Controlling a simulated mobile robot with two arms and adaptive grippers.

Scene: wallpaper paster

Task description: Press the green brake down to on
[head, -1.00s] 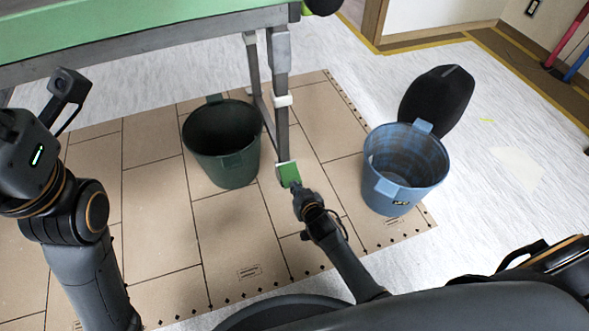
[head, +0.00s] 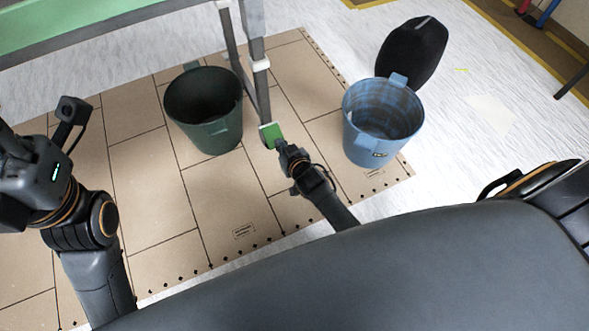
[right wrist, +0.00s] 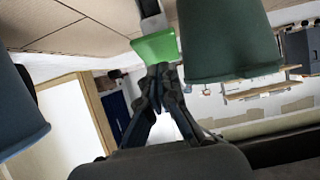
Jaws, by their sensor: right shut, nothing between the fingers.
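The green brake (head: 270,134) is a small green pedal at the foot of the table's grey leg in the head view. It also shows at the top middle of the right wrist view (right wrist: 155,48). My right gripper (head: 281,146) is shut and empty, its fingertips right at the pedal. In the right wrist view the closed fingertips (right wrist: 161,72) overlap the pedal's edge; whether they touch it I cannot tell. My left arm shows at the left of the head view, but its fingers are out of sight.
A dark green bucket (head: 203,112) stands left of the pedal, close to my right gripper. A blue bucket (head: 382,125) stands to the right, with a black rounded object (head: 413,52) behind it. The green-topped table (head: 60,28) is at the upper left. Brown floor covering (head: 150,190) lies below.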

